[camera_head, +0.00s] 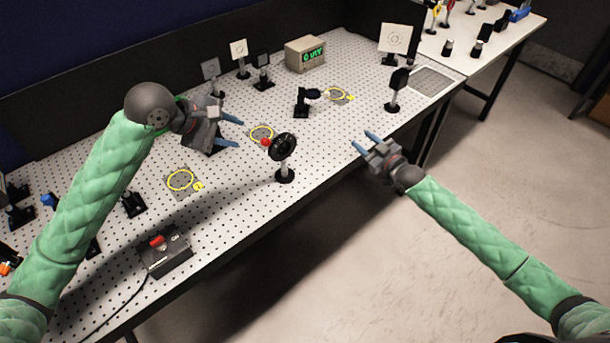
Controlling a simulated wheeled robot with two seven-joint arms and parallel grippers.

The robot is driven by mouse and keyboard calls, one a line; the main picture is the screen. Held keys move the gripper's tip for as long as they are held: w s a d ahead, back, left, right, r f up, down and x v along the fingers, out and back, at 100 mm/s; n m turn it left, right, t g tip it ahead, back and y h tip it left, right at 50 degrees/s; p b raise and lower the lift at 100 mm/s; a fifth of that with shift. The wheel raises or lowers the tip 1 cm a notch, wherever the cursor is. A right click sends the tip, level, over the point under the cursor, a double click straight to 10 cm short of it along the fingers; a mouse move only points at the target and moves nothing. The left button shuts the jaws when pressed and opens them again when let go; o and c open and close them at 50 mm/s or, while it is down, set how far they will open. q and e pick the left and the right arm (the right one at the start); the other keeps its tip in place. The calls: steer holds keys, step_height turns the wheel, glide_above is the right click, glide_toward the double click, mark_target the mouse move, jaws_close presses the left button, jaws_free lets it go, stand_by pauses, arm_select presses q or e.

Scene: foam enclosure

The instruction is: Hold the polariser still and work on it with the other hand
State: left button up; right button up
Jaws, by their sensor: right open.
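The polariser appears to be the black round mount (285,147) with a red knob on its left side. It stands upright on a post with a round black foot, near the front edge of the perforated optical table (235,215). My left gripper (238,131) is open with blue fingers, left of and behind the mount, pointing right toward it and apart from it. My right gripper (361,140) is open and empty, right of the mount, beyond the table's front edge. Nothing is held in either gripper.
A grey box with a green display (305,54) stands at the back. Several post-mounted parts stand around it, with a white target card (394,40) at back right. A control box (166,252) with a red switch sits front left.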

mark_target(286, 165)
steer(key=s+a+g+y, duration=0.1)
steer(key=s+a, duration=0.3)
steer(key=a, duration=0.2)
steer(key=s+a+g+y, duration=0.1)
steer(key=s+a+y, duration=0.1)
steer(key=s+a, duration=0.2)
steer(key=s+a+g+y, duration=0.1)
steer(key=s+a, duration=0.3)
steer(key=a, duration=0.6)
steer(key=shift+s+r+n+y, duration=0.1)
steer(key=shift+r+n+y, duration=0.2)
steer(key=shift+r, duration=0.05)
steer(key=shift+w+a+g, duration=0.25)
steer(key=shift+a+g, duration=0.05)
steer(key=shift+a, duration=0.2)
steer(key=shift+x, duration=3.35)
jaws_close()
